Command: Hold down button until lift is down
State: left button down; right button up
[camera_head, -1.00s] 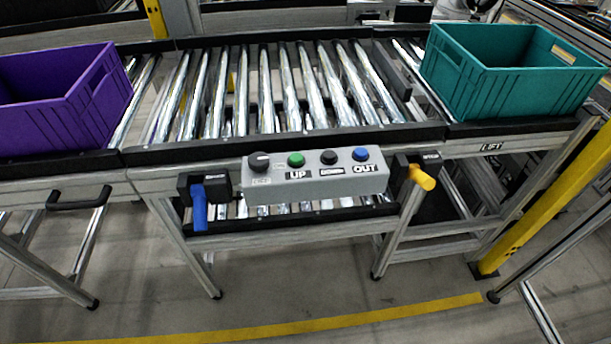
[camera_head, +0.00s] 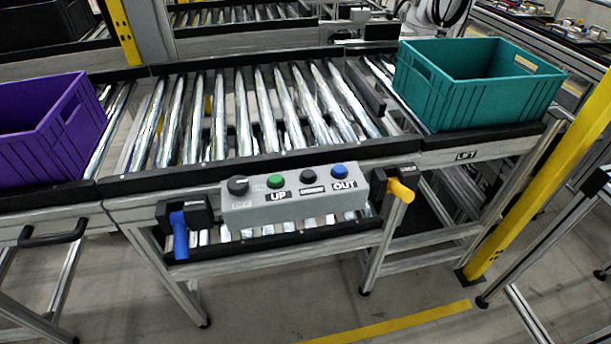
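A grey control box (camera_head: 290,208) is mounted on the front rail of the roller conveyor. It carries a black rotary knob (camera_head: 238,186), a green button (camera_head: 275,181) above an "UP" label, a black button (camera_head: 308,176) above a label too small to read, and a blue button (camera_head: 340,171) above an "OUT" label. Neither of my grippers shows.
A purple crate (camera_head: 45,130) stands on the left section. The roller conveyor (camera_head: 250,110) between the crates is empty. A blue handle (camera_head: 180,235) and a yellow handle (camera_head: 401,190) flank the box. A yellow post (camera_head: 545,180) stands at the right. Floor in front is clear.

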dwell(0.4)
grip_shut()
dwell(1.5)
